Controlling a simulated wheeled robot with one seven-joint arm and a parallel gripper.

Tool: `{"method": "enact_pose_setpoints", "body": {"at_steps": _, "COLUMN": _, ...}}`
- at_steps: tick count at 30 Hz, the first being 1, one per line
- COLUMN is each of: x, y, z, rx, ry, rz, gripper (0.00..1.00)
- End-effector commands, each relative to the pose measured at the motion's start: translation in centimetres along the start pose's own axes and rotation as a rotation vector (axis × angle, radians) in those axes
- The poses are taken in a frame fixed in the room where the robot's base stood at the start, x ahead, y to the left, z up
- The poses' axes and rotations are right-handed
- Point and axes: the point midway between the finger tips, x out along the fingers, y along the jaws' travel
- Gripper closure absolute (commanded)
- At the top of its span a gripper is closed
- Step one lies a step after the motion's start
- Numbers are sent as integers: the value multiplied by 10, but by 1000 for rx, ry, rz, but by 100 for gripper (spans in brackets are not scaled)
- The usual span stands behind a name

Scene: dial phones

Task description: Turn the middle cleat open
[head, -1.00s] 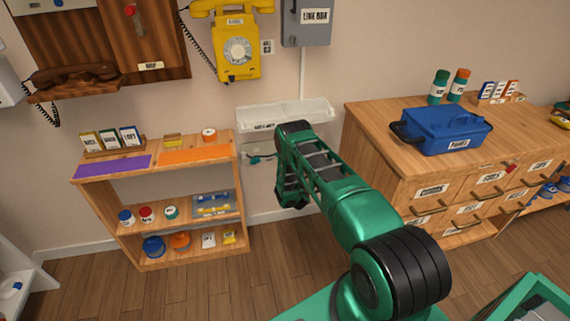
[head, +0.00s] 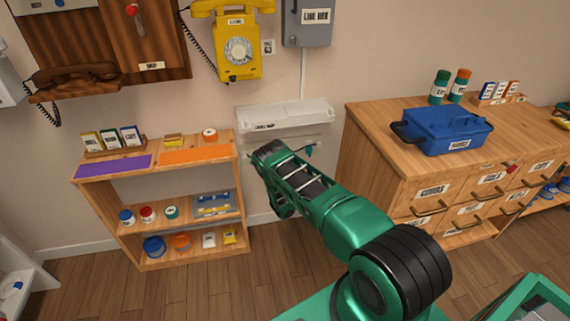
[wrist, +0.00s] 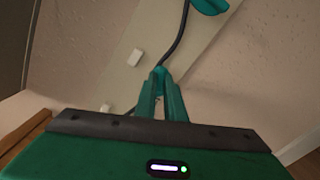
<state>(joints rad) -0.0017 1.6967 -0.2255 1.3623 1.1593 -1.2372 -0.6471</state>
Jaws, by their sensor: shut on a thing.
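In the wrist view my gripper (wrist: 162,75) has its two teal fingers together against a pale plate (wrist: 195,65). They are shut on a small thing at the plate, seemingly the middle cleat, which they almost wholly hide. A dark cord (wrist: 179,42) runs from the fingertips up to a teal piece (wrist: 208,4) at the top edge. Small white blocks (wrist: 135,57) and (wrist: 104,108) sit on the plate left of the fingers. In the head view my arm hides the gripper and much of the plate; a teal piece (head: 310,150) shows to its right.
A white labelled tray (head: 300,112) is fixed to the wall just above the plate. A wooden shelf (head: 190,240) stands close on the left, and a drawer cabinet (head: 385,165) with a blue toolbox (head: 440,130) on the right. A yellow phone (head: 238,45) hangs above.

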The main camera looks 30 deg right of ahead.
Motion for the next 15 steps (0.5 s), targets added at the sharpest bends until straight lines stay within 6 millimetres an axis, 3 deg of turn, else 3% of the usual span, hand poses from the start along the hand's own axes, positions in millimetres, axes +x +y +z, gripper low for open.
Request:
{"method": "enact_pose_setpoints", "body": {"at_steps": 1, "x": -2, "y": -1, "z": -7, "rx": -15, "ry": 10, "rz": 0, "gripper": 100}}
{"method": "enact_pose_setpoints", "body": {"at_steps": 15, "x": -2, "y": -2, "z": -5, "rx": -96, "ry": 8, "rz": -2, "gripper": 100}}
